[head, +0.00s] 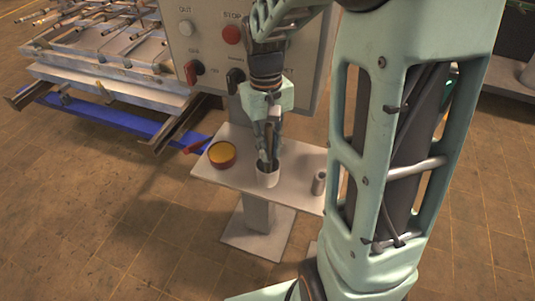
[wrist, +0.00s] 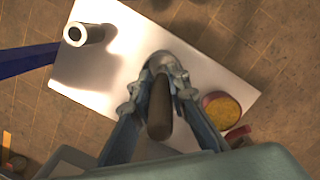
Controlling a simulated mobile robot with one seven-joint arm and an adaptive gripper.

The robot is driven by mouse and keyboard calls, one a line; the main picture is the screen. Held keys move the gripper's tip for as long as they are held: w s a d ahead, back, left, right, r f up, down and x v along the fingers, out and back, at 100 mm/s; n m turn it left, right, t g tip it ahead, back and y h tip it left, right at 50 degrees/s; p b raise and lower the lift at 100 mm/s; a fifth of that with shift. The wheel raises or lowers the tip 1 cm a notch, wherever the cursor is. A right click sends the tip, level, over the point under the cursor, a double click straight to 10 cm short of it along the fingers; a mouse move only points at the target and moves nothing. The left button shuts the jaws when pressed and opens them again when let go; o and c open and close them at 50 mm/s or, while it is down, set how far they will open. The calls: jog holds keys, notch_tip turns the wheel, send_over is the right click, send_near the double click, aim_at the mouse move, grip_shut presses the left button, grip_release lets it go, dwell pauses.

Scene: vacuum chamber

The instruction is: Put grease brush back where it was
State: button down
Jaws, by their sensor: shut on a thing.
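My gripper (head: 267,150) points down over a small white table and is shut on the grease brush. The brush's dark brown handle (wrist: 159,108) stands between the fingers in the wrist view. A white cup (head: 268,180) stands on the table directly below my fingertips. The brush's lower end is at the cup's mouth or inside it; the fingers and cup hide the bristles, so I cannot tell how deep it sits.
A round red tin with yellow contents (head: 222,155) stands left of the cup, beside a red-handled item (head: 196,145). A hollow grey cylinder (head: 319,183) stands at the right. A control panel (head: 205,50) rises behind the white table (head: 240,180).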

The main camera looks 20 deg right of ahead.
aim_at(269, 158)
jog(key=shift+f, duration=1.8)
jog(key=shift+f, duration=0.1)
jog(key=c, duration=2.1)
grip_release()
jog(key=r, duration=0.4)
jog(key=w+r, duration=0.1)
jog(key=r, duration=0.7)
jog(key=shift+w+r, duration=0.1)
jog(key=shift+w, duration=0.1)
jog(key=shift+p, duration=0.3)
